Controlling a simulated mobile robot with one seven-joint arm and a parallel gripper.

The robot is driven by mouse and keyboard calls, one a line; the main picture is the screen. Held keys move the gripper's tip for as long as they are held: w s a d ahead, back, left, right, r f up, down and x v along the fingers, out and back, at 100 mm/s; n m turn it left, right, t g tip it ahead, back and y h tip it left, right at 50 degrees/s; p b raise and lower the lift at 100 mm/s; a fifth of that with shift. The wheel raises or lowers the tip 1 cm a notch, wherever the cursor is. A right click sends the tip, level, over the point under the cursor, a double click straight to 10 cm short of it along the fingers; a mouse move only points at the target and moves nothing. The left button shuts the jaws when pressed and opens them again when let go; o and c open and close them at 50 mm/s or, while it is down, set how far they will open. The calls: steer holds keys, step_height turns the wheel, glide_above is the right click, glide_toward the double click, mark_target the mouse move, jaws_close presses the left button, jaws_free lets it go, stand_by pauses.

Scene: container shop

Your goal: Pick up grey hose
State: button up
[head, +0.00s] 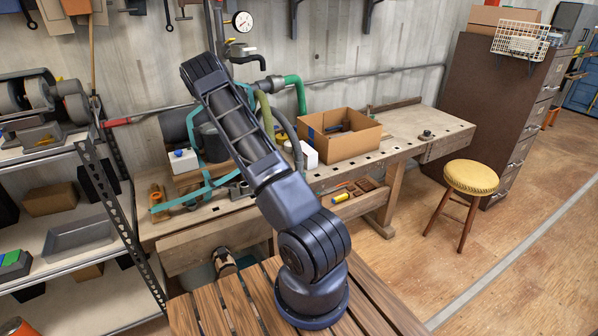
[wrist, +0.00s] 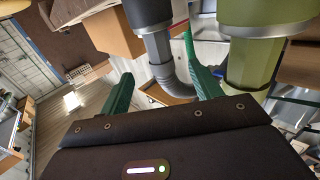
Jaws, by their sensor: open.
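The grey hose (head: 294,140) hangs in a curve at the back of the workbench, left of the cardboard box. In the wrist view the grey hose (wrist: 166,74) runs down below a dark cylinder with a pale ring and bends to the right. My gripper (wrist: 158,56) has two green fingers set apart, with part of the hose seen between and beyond them. I cannot tell whether a finger touches it. In the head view my arm hides my gripper.
An olive-green hose (wrist: 250,66) hangs close on the right in the wrist view. A bright green hose (head: 299,92) is beside the grey one in the head view. An open cardboard box (head: 350,146) stands on the workbench (head: 408,124). A yellow stool (head: 471,178) stands at right.

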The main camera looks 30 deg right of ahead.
mark_target(300, 163)
steer(key=x, duration=1)
steer(key=shift+w+r, duration=0.1)
steer(key=shift+r, duration=0.1)
steer(key=shift+c, duration=0.4)
steer(key=c, duration=1.1)
